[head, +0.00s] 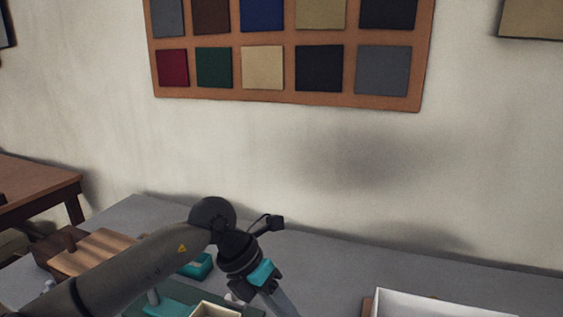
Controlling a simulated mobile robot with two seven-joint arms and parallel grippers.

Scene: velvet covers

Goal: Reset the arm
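My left arm comes in from the lower left and bends at a dark wrist above the grey table (330,265). My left gripper (266,282) points down towards the bottom edge, with a teal band on it. A pale grey piece runs below it and is cut off by the frame. I cannot tell whether it is a finger or something held. The fingertips do not show clearly. My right gripper is not in view.
A teal box (200,268), a green mat (135,310) and a cream open box (214,311) lie near my arm. A wooden block (108,250) is at left. A white box (440,305) is at the lower right. Fabric swatches hang on a wall board (290,100).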

